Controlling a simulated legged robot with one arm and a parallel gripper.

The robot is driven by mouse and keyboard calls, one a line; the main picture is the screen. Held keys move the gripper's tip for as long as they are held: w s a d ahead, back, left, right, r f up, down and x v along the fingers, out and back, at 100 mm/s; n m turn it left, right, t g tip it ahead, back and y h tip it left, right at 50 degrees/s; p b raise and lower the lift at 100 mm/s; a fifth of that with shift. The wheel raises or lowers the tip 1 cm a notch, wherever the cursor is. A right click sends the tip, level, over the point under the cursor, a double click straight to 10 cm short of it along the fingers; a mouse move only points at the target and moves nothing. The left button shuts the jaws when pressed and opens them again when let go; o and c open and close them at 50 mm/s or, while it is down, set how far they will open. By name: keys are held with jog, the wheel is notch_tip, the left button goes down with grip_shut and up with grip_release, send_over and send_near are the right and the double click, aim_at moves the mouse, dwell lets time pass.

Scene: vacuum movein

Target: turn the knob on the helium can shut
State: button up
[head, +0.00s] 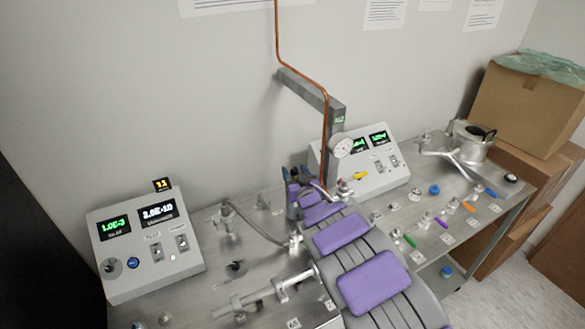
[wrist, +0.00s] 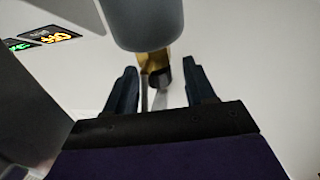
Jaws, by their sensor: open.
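My gripper (wrist: 161,78) is open in the wrist view, with one dark finger on each side. A small brass-coloured part with a dark end (wrist: 155,66) shows between the fingers, under a rounded grey body (wrist: 142,20). This may be the helium can and its knob, but I cannot tell for sure. I cannot tell whether the fingers touch it. In the head view my gripper (head: 293,174) is small, at the far end of my purple and grey arm, above the back of the bench. No helium can is clearly visible there; my arm may hide it.
A metal bench (head: 262,222) carries a left control box (head: 150,243) and a right control box (head: 365,160). A copper pipe (head: 325,130) runs down by a grey bracket (head: 310,90) and a round gauge (head: 342,147). Small coloured valves and a cardboard box (head: 525,105) are at the right.

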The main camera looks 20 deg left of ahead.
jog(key=p+v, duration=0.1)
jog(key=v, duration=1.3)
dwell(0.3)
